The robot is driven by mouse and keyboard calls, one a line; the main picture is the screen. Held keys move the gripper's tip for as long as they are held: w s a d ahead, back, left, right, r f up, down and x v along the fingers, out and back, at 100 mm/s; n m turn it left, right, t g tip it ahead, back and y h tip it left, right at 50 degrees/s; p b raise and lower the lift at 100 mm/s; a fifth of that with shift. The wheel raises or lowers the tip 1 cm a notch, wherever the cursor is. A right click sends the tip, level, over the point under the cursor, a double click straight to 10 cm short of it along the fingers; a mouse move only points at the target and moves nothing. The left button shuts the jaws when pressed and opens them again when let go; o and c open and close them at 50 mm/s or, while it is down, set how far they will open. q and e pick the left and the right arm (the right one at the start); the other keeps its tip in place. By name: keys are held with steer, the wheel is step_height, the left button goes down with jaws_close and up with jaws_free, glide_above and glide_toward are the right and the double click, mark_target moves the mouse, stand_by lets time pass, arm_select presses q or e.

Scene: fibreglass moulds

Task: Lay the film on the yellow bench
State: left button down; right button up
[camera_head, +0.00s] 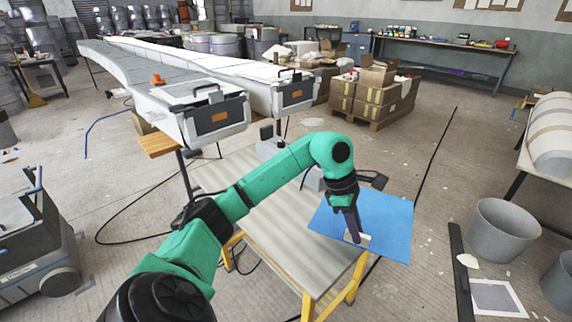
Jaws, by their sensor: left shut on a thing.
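The film is a flat blue sheet (385,215) over the right end of the bench, jutting past its right edge. The yellow bench (285,235) has a grey, wood-grained top and yellow legs. My left gripper (354,236) points down at the film and is shut on it near its front-left part. A small pale patch shows at the fingertips. Whether the film touches the bench top or is just above it, I cannot tell. My right gripper is not in view.
Long pale moulds (200,105) stand behind the bench on the left. Cardboard boxes (375,95) sit on a pallet behind. A grey bucket (500,230) stands on the floor at the right. A cart (35,245) is at the left. The bench's left part is clear.

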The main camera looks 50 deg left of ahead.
mark_target(337, 228)
arm_select(q)
steer(key=w+a+r+n+t+y, duration=0.4)
steer(key=r+n, duration=0.5)
steer(key=n, duration=0.5)
steer(key=shift+g, duration=0.6)
steer(key=f, duration=0.6)
steer(key=a+f, duration=0.1)
steer(key=f, duration=1.3)
steer(key=shift+s+a+b, duration=0.25)
steer(key=shift+b, duration=0.15)
steer(key=c, duration=0.9)
jaws_free()
steer(key=shift+o, duration=0.2)
steer(key=v, duration=1.2)
steer(key=shift+d+r, duration=0.1)
steer(key=shift+d, duration=0.1)
